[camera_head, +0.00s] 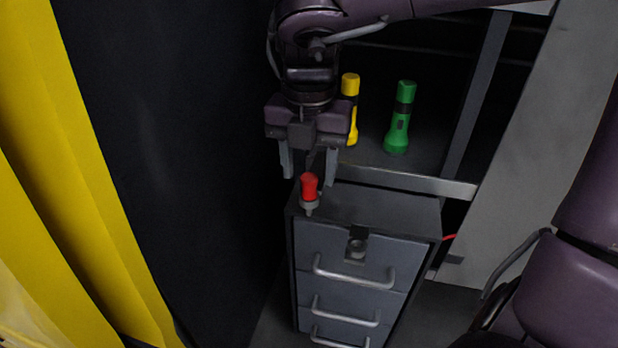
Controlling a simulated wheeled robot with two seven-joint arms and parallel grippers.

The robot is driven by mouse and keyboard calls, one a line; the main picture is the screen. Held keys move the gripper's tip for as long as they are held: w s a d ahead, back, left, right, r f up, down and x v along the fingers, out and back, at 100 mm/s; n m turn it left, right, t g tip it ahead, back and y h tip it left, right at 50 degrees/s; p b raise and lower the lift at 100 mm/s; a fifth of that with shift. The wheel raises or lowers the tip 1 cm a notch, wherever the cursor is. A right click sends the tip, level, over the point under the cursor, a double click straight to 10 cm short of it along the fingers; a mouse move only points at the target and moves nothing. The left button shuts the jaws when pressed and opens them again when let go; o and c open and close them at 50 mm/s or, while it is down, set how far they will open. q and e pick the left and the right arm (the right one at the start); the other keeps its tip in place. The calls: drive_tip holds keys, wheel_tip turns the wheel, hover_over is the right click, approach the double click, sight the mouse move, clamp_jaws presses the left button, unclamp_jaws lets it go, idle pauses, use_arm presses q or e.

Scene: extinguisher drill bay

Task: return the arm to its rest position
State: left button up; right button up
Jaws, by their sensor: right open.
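My right gripper (308,178) hangs pointing down over the top of a grey drawer cabinet (390,207), its arm coming in from the upper right. Its two grey fingers are apart, with nothing held between them. A small red-topped piece with a grey lower part (309,187) is at the cabinet's front left edge, just below and between the fingertips in the picture. Whether a finger touches it, I cannot tell. My left gripper is not in view.
Behind the cabinet, a yellow flashlight (350,88), partly covered by my gripper, and a green flashlight (397,132) stand on a dark shelf (425,160). The cabinet front has drawer handles (354,281). A yellow curtain-like sheet (85,220) and dark panel (185,170) are left.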

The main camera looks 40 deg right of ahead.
wheel_tip(320, 180, up, 5)
drive_tip(key=shift+f, duration=0.1)
